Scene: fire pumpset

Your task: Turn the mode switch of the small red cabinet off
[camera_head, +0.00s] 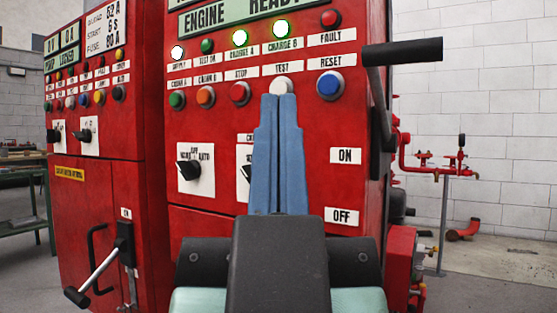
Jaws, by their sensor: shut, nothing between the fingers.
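A red cabinet with an "ENGINE READY" display (245,18) fills the middle. On its front is a black rotary switch (189,170) on a white plate, with "OFF" above and "AUTO" at the right. I cannot tell surely which mark its knob points to. A second switch plate (243,172) is mostly hidden behind my gripper. My gripper (278,97) is shut and empty, its blue fingers upright in front of the panel, right of the black switch. Its tips overlap the lower edge of the white "TEST" button (281,85); contact cannot be told.
A second red cabinet (85,200) stands at the left with two small switches (84,135) and a lever handle (95,275). A big black-gripped lever (400,52) juts from the middle cabinet's right side. Red pipes (430,170) stand at the right; a green table is far left.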

